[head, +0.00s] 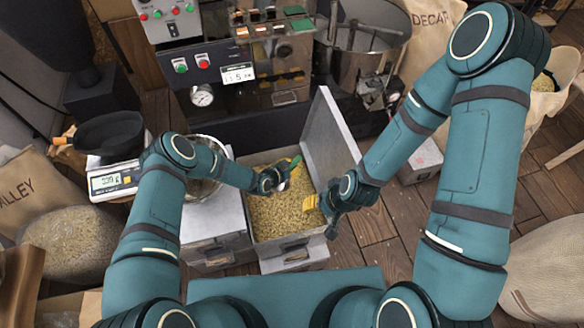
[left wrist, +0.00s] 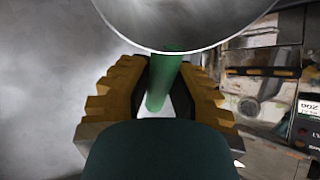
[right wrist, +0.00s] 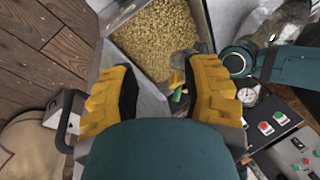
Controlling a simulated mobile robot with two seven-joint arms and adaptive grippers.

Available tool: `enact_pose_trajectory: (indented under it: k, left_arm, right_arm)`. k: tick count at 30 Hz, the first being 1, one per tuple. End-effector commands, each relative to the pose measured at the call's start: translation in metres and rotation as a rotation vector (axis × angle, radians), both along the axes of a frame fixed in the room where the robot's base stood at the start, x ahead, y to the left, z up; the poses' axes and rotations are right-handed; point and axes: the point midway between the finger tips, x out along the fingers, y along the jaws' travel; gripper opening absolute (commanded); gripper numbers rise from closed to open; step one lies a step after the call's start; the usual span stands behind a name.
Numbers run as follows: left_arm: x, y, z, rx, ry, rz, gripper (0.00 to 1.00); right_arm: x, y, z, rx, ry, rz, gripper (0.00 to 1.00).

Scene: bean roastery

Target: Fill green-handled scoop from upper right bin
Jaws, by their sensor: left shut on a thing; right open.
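The upper right bin (head: 303,249) stands open, filled with pale beans (head: 285,218), with its grey lid (head: 322,135) raised on the right. My left gripper (head: 284,172) is over the back of the bin, shut on the green-handled scoop. In the left wrist view the green handle (left wrist: 163,88) is between the yellow fingers and the metal bowl (left wrist: 185,22) is at the top.
A closed grey bin (head: 208,222) is left of the open one. A scale (head: 115,181) with a black pan (head: 108,133) stands farther left. The roaster (head: 235,70) is behind. Sacks stand at both sides.

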Motion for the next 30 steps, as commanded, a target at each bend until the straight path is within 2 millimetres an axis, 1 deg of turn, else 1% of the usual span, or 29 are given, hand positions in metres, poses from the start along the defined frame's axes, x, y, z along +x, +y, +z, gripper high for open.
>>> enact_pose_trajectory:
  k: [1,30]
  left_arm:
    - [0.000,-0.001,-0.006,-0.001,-0.001,0.000,0.00]
    - [0.000,0.000,-0.085,0.003,0.001,0.001,0.00]
  right_arm:
    - [-0.001,0.000,-0.004,0.001,0.002,0.002,0.47]
    - [-0.017,0.003,-0.055,0.010,0.039,0.031,0.47]
